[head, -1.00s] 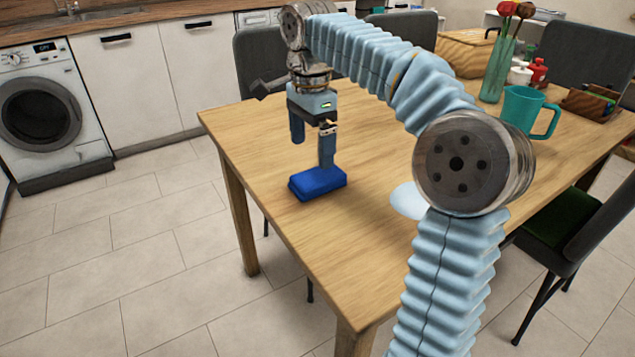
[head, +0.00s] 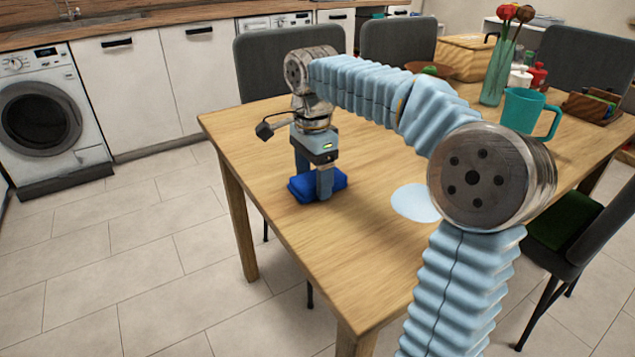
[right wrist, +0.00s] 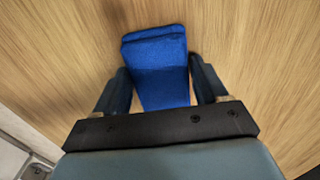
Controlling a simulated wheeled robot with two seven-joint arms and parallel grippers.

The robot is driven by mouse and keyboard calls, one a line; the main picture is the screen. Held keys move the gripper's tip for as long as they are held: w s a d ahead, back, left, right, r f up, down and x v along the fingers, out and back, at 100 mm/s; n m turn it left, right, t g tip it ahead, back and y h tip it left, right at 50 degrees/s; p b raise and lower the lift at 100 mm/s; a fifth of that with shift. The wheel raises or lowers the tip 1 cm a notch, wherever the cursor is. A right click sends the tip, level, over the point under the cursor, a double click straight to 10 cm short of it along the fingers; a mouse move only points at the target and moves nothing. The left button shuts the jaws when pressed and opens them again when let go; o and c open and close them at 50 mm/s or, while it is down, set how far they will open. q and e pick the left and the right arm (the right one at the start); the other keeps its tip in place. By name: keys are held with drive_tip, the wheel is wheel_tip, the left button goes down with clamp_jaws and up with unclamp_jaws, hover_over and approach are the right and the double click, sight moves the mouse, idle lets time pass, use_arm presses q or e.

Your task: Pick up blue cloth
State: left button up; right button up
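The blue cloth (head: 337,180) is a folded, thick pad lying on the wooden table (head: 260,130) near its left edge. In the right wrist view the cloth (right wrist: 157,62) lies between the fingers and reaches out past their tips. My right gripper (head: 314,190) points down at the cloth, with one finger on each side. In the right wrist view my right gripper (right wrist: 163,78) has its fingers apart, with a narrow gap on the right side of the cloth. Part of the cloth is hidden behind the fingers in the head view. My left gripper is not in view.
A light blue round piece (head: 415,203) lies flat on the table. Chairs surround the table. The front of the tabletop is clear.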

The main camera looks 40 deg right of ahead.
sight(314, 179)
drive_tip(key=c, duration=0.6)
drive_tip(key=shift+r, duration=0.4)
wheel_tip(314, 179, up, 3)
drive_tip(key=shift+s+r+p, duration=0.1)
drive_tip(key=shift+s+p, duration=0.05)
drive_tip(key=shift+p, duration=0.2)
drive_tip(key=s+d+r, duration=0.4)
drive_tip(key=s+r, duration=0.5)
drive_tip(key=s, duration=0.4)
